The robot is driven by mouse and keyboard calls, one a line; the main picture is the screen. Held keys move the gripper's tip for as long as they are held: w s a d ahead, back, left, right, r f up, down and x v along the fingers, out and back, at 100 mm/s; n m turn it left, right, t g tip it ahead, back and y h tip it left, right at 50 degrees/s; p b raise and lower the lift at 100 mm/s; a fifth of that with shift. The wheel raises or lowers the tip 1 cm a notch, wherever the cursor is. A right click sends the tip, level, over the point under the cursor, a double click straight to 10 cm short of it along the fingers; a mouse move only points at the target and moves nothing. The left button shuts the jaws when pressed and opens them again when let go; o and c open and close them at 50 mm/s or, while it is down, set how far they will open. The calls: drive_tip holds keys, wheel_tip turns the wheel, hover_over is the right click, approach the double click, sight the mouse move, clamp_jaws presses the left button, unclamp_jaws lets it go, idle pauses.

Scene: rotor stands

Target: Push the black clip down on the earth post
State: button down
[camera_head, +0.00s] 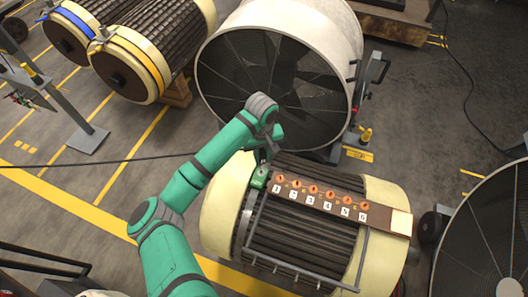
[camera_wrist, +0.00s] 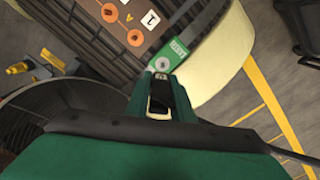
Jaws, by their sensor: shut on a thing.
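The green earth plate (camera_head: 259,178) sits at the left end of the brown terminal board on the rotor. In the wrist view the green plate (camera_wrist: 174,53) carries white lettering, and a round grey metal post top (camera_wrist: 162,63) shows at its near end. My gripper (camera_head: 264,157) points down over this plate. In the wrist view my gripper (camera_wrist: 160,82) is shut on the small black clip (camera_wrist: 159,90), which is mostly hidden between the fingers. The fingertips are right at the post; I cannot tell whether the clip touches it or how far down it sits.
The terminal board (camera_head: 398,219) has several orange terminals with numbered white labels. A large fan (camera_head: 277,80) stands just behind the rotor. A metal rail (camera_head: 306,274) runs along the rotor's front. Other rotors (camera_head: 123,75) lie at the upper left.

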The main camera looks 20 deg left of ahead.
sight(261, 170)
drive_tip(key=shift+s+a+f, duration=0.15)
drive_tip(key=shift+s+f, duration=0.05)
drive_tip(key=shift+f, duration=0.35)
drive_tip(key=shift+s+a+f, duration=0.1)
drive_tip(key=shift+s+f, duration=0.1)
drive_tip(key=shift+f, duration=0.35)
drive_tip(key=shift+w+d+f, duration=0.1)
drive_tip(key=shift+w+f, duration=0.05)
drive_tip(key=shift+f, duration=2.2)
drive_tip(key=shift+f, duration=0.5)
drive_tip(key=c, duration=1.5)
unclamp_jaws()
drive_tip(key=shift+o, duration=0.2)
wheel_tip(261, 170, up, 11)
drive_tip(key=shift+f, duration=0.1)
